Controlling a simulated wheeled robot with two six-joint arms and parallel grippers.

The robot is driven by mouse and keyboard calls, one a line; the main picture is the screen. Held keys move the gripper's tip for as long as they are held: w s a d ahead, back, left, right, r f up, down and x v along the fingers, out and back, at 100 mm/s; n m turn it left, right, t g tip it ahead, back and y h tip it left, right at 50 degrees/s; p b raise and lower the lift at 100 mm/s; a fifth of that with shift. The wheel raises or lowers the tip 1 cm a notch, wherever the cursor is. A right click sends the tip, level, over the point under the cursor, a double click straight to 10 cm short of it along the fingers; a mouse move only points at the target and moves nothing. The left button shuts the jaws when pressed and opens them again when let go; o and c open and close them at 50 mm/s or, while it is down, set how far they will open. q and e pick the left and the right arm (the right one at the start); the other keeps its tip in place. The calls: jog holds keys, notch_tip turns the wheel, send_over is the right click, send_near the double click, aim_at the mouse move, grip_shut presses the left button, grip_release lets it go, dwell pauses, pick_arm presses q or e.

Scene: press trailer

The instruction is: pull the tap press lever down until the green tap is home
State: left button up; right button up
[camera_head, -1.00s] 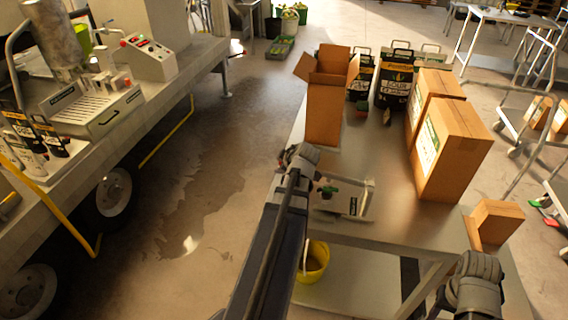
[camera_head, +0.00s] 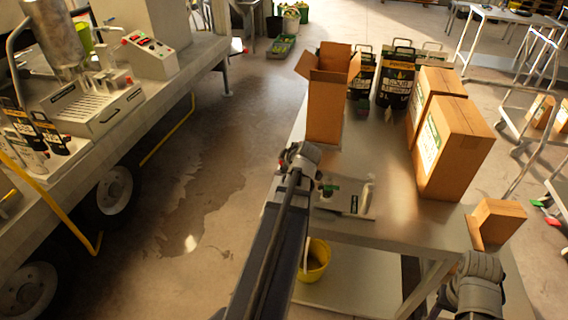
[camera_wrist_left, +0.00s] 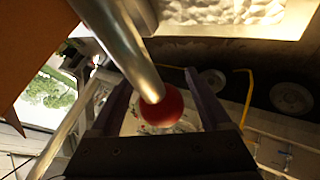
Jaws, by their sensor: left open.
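The press lever is a silvery metal rod (camera_wrist_left: 120,35) ending in a red ball knob (camera_wrist_left: 162,107) in the left wrist view. My left gripper (camera_wrist_left: 157,70) is open, with one dark finger on each side of the knob. I cannot tell whether the fingers touch it. In the head view, a small green part (camera_head: 331,187), likely the green tap, shows above a grey plate (camera_head: 362,203) on the table, just right of my left wrist. My left arm hides the lever and gripper there. My right arm's joint shows at bottom right, with its gripper out of view.
A yellow bucket (camera_head: 315,260) is below. A trailer bench (camera_head: 150,110) stands left; the floor between is clear.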

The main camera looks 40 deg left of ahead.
pick_arm(q)
jog(key=shift+r, duration=0.1)
jog(key=p+v, duration=0.5)
jog(key=v, duration=0.2)
jog(key=shift+d, duration=0.3)
jog(key=shift+r, duration=0.1)
